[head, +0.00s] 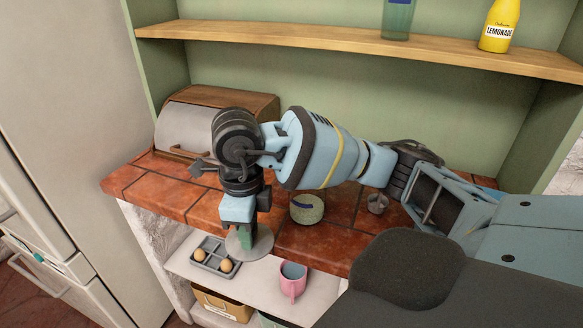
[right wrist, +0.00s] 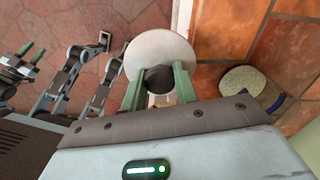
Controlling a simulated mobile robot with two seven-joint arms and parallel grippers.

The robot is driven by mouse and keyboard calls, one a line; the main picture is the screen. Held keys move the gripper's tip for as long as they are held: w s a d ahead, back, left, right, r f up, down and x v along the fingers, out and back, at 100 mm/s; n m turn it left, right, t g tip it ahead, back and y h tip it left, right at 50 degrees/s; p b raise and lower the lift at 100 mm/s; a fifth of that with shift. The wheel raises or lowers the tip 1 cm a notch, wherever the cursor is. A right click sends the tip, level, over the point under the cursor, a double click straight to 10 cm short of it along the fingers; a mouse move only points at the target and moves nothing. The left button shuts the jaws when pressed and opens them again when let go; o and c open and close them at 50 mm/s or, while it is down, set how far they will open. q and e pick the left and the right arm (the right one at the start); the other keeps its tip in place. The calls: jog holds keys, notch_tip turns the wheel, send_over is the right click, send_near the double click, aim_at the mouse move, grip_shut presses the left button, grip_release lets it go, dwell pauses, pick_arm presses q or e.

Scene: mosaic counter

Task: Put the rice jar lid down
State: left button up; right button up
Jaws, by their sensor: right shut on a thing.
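The rice jar lid is a pale grey disc (head: 263,245) with a dark round knob, which shows in the right wrist view (right wrist: 160,44). My right gripper (head: 246,236) is shut on the knob, with a green finger on each side of it in the right wrist view (right wrist: 158,85). The lid is held at the counter's front edge, apart from the jar. The open rice jar (head: 307,209), full of pale grains, stands on the tiled counter (head: 290,238) to the right of the lid; it also shows in the right wrist view (right wrist: 250,88). My left gripper (right wrist: 31,53) has its green fingertips apart.
On a lower white shelf (head: 256,280) are a grey tray (head: 198,258) with eggs and a pink mug (head: 291,285). Bare tiles show around the jar.

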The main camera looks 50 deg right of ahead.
jog(key=shift+w+f, duration=0.1)
jog(key=shift+w, duration=0.05)
jog(key=w+d, duration=0.3)
jog(key=w, duration=0.1)
jog(key=w+d+f, duration=0.1)
jog(key=w+d, duration=0.2)
jog(key=w, duration=0.1)
jog(key=w+d, duration=0.2)
jog(key=w, duration=0.2)
jog(key=shift+w+d+f, duration=0.2)
jog(key=shift+d, duration=0.2)
jog(key=shift+w+d, duration=0.2)
jog(key=shift+w, duration=0.05)
jog(key=shift+f, duration=1.75)
jog(key=shift+f, duration=0.2)
jog(key=o, duration=1)
